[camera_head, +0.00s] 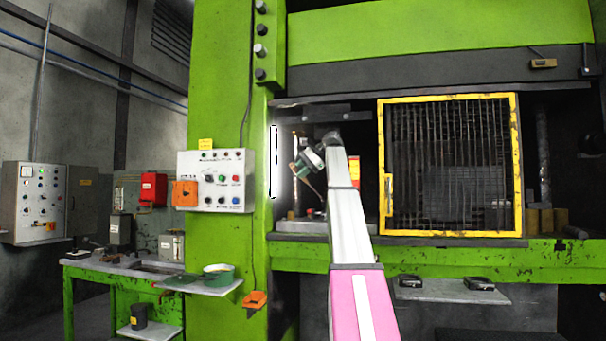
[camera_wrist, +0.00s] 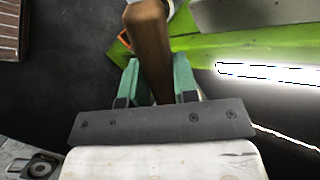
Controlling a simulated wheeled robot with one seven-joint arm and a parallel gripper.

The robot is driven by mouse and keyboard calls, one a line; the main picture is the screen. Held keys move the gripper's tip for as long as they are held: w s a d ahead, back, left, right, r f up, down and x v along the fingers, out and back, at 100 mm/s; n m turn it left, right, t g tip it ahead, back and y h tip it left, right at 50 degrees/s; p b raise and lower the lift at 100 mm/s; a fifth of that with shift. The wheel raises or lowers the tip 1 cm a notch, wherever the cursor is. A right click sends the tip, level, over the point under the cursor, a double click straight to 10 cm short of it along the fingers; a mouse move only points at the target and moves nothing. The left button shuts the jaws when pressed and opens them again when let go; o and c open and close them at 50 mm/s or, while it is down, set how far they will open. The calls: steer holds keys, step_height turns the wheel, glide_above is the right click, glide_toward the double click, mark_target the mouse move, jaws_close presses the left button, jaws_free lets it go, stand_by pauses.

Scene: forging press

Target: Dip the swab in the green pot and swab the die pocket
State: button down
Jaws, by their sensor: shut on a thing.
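My gripper (camera_wrist: 158,80) is shut on the brown wooden handle of the swab (camera_wrist: 148,38), with one green finger on each side of it. A pale bit shows at the handle's far end, at the top edge of the wrist view. In the head view my gripper (camera_head: 308,163) is inside the press opening, left of the yellow guard. The swab's head cannot be made out clearly there. The green pot (camera_head: 218,279), with pale contents, stands on a small shelf left of the press column, well away from my gripper. The die pocket cannot be made out in either view.
The yellow-framed mesh guard (camera_head: 517,165) covers the right of the opening. The green press column (camera_head: 259,220) and a bright light strip (camera_head: 273,160) stand at its left. A control box (camera_head: 216,180) hangs on the column. A grey shelf (camera_head: 450,291) sits low in front.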

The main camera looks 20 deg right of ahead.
steer(key=s+a+r, duration=0.1)
steer(key=s+a, duration=0.8)
steer(key=shift+s+a+r, duration=0.2)
steer(key=shift+s+a, duration=0.15)
steer(key=shift+a, duration=0.05)
stand_by(0.5)
stand_by(0.4)
